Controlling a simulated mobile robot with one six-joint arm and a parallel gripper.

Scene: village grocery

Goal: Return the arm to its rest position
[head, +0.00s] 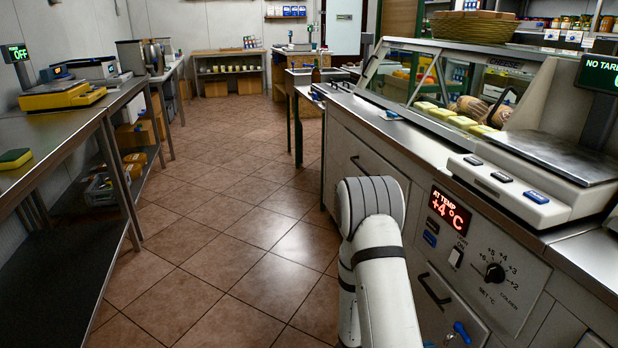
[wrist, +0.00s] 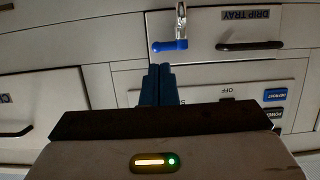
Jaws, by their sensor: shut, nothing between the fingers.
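My gripper (wrist: 161,84) shows in the wrist view with its two dark blue fingers together and nothing between them. It faces the counter front, which appears upside down there. A blue-handled lever (wrist: 172,45) is just beyond the fingertips in that picture; I cannot tell the exact gap. In the head view my white arm (head: 378,260) stands beside the counter's front, and my gripper is hidden there.
The service counter (head: 352,160) runs along the right, with a scale (head: 560,155), a temperature panel (head: 480,255) and a drawer handle (head: 435,290). A steel table (head: 70,130) stands left. The tiled aisle (head: 220,210) between is clear.

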